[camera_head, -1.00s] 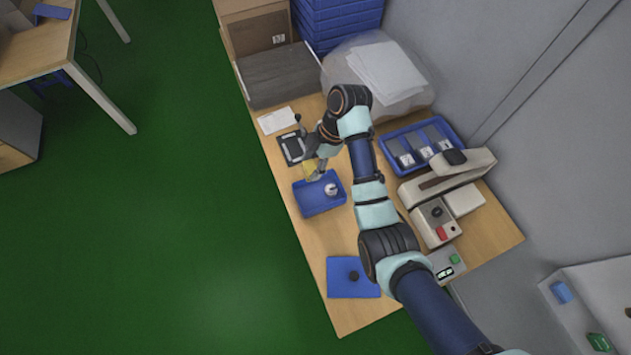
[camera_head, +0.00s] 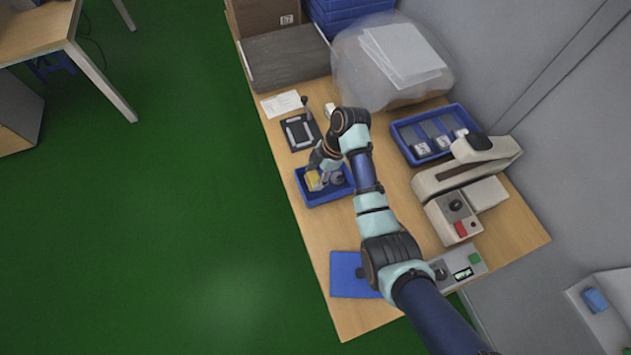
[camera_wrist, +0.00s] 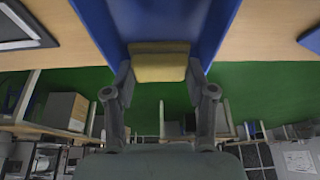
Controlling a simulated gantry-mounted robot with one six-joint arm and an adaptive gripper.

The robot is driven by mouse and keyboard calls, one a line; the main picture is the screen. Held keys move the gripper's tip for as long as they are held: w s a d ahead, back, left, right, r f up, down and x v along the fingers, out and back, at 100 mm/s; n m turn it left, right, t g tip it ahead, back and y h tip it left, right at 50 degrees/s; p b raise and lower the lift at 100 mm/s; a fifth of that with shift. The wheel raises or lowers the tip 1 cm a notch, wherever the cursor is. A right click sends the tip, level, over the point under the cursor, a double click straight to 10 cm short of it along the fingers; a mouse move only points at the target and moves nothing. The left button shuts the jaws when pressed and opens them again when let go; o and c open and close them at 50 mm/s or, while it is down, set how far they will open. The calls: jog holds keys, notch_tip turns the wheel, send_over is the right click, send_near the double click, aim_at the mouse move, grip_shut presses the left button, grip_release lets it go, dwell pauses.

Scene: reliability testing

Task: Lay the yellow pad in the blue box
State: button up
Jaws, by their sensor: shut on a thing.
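The yellow pad (camera_head: 313,182) is at the left part of the blue box (camera_head: 328,197) in the head view. My gripper (camera_head: 319,171) points down at the box and is shut on the pad. In the wrist view, the pad (camera_wrist: 160,62) lies between my two fingertips (camera_wrist: 160,78), with blue box walls (camera_wrist: 218,28) on both sides. Whether the pad touches the box floor cannot be told.
A small grey-white round item (camera_head: 338,178) is in the box, right of the pad. A black frame-like fixture (camera_head: 299,132) lies behind the box. A blue tray with several compartments (camera_head: 402,136) and a sealer-like machine (camera_head: 466,178) stand to the right. A blue plate (camera_head: 345,280) lies in front.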

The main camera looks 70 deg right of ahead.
aim_at(315, 182)
jog(key=shift+f+b, duration=0.6)
jog(key=shift+f, duration=1.45)
jog(key=shift+f, duration=0.1)
jog(key=shift+f, duration=0.15)
jog(key=o, duration=0.9)
jog(key=shift+c, duration=0.2)
jog(key=shift+r, duration=0.4)
jog(key=p+v, duration=0.3)
jog(key=v, duration=0.8)
jog(key=shift+s+d+r, duration=0.2)
jog(key=shift+r, duration=0.1)
